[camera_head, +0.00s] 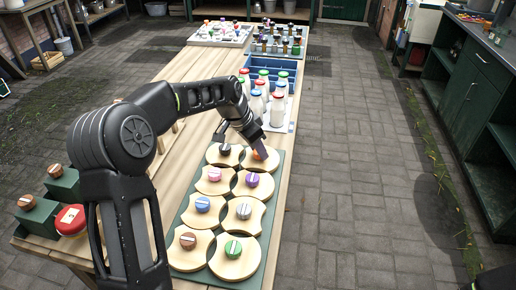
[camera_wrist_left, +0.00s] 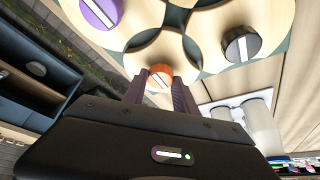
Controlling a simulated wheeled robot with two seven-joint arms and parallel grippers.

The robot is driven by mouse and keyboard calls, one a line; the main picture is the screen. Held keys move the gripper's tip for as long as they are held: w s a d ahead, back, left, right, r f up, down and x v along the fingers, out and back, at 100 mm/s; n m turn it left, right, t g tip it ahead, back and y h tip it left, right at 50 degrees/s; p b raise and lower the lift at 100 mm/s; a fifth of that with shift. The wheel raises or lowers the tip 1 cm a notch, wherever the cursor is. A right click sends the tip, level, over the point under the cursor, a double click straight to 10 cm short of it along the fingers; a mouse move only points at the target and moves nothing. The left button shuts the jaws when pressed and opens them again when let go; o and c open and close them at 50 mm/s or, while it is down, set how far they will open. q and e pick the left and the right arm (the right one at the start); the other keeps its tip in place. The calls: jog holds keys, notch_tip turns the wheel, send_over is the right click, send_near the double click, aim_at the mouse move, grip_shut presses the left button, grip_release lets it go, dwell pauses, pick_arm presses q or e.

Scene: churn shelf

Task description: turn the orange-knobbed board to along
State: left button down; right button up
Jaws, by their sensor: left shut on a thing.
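The orange knob (camera_head: 259,154) sits on a round wooden board (camera_head: 266,166) at the far right corner of the green tray (camera_head: 186,221). My left gripper (camera_head: 242,143) reaches down to it from the far side and is shut on the orange knob. In the left wrist view, the orange knob (camera_wrist_left: 159,76) shows between the two fingers (camera_wrist_left: 160,85), with a white line across its top. The board under the knob is partly hidden by the gripper. My right gripper is in neither view.
Other boards with black (camera_head: 224,150), purple (camera_head: 252,180), pink (camera_head: 214,174), blue, grey, brown and green (camera_head: 233,249) knobs fill the tray closely. White bottles (camera_head: 278,108) stand just beyond it, near my gripper. A blue crate (camera_head: 290,71) is behind them. Open paving lies right of the table.

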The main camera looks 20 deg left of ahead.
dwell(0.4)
pick_arm(q)
jog(key=c, duration=1)
grip_release()
jog(key=v, duration=0.7)
jog(key=shift+r+b, duration=0.4)
jog(key=shift+s+a, duration=0.1)
